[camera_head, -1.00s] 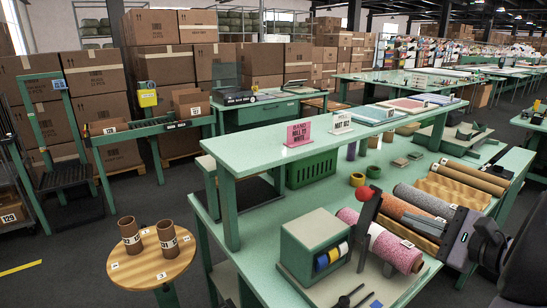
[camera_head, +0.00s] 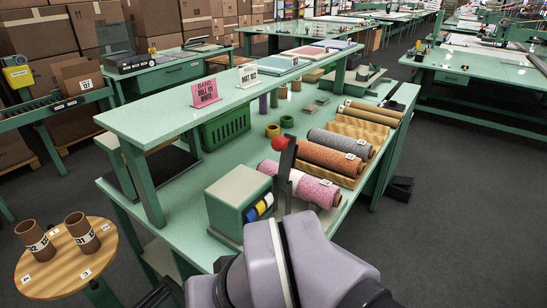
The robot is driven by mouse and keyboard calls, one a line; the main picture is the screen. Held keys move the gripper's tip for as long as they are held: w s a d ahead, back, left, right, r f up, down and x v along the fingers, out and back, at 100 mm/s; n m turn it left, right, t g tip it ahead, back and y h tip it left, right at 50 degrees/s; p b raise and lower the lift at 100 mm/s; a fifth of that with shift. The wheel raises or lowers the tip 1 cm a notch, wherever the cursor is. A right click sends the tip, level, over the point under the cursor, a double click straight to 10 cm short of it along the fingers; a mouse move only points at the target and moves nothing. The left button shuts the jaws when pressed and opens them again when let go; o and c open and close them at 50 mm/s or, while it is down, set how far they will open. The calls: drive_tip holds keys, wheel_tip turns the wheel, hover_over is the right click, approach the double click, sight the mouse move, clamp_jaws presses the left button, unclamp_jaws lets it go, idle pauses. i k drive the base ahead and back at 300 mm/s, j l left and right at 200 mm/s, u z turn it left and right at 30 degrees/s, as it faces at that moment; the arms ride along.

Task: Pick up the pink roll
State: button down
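The pink roll (camera_head: 300,186) is a speckled pink cylinder with a white label band. It lies on its side on the green table, nearest of a row of rolls. A large grey-purple joint of my arm fills the bottom middle, below the roll in the picture. My gripper's fingers do not show clearly. A dark piece at the lower left edge of the arm cannot be identified.
An orange roll (camera_head: 328,157) and a grey roll (camera_head: 338,142) lie behind the pink one, with brown rolls beyond. A green box with tape rolls (camera_head: 238,200) stands left of it. A raised shelf (camera_head: 190,108) runs along the left. Open floor lies at right.

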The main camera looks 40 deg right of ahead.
sight(326, 196)
drive_tip(key=z, duration=1.25)
